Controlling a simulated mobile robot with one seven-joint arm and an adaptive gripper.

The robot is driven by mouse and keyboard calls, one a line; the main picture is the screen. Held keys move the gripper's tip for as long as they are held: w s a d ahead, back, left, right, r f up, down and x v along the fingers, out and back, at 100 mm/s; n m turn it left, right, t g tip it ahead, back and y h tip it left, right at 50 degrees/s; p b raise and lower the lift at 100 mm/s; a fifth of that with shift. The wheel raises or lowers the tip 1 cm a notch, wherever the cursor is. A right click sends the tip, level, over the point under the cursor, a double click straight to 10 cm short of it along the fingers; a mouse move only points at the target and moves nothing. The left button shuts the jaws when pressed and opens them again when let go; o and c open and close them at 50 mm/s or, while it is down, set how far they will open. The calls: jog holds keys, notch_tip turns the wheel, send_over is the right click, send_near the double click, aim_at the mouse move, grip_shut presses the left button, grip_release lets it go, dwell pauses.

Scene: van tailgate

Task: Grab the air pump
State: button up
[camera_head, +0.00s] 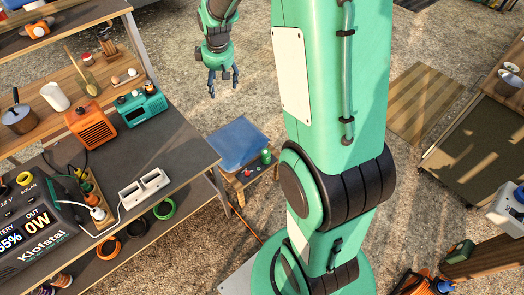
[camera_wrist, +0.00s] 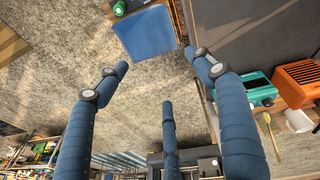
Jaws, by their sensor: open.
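I cannot make out for sure which thing is the air pump. My gripper (camera_head: 224,88) hangs over the ground, right of the shelf and apart from both. Its three blue fingers (camera_wrist: 163,85) are spread, with nothing between them.
A pot (camera_head: 18,118) and white jug (camera_head: 55,96) share the shelf. A low table with a blue top (camera_head: 238,143) stands beyond. Gravel ground under my gripper is open.

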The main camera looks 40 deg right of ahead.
jog(key=w+d+f+n, duration=0.1)
jog(key=w+d+f, duration=0.1)
jog(key=d+f, duration=0.25)
jog(key=w+d+f, duration=0.3)
jog(key=f, duration=0.3)
jog(key=n+g+p, duration=0.3)
send_over(266, 151)
notch_tip(266, 151, down, 42)
jog(key=shift+y, duration=0.4)
jog(key=shift+f, duration=0.25)
jog(key=shift+f+b, duration=0.8)
jog(key=shift+f, duration=3.35)
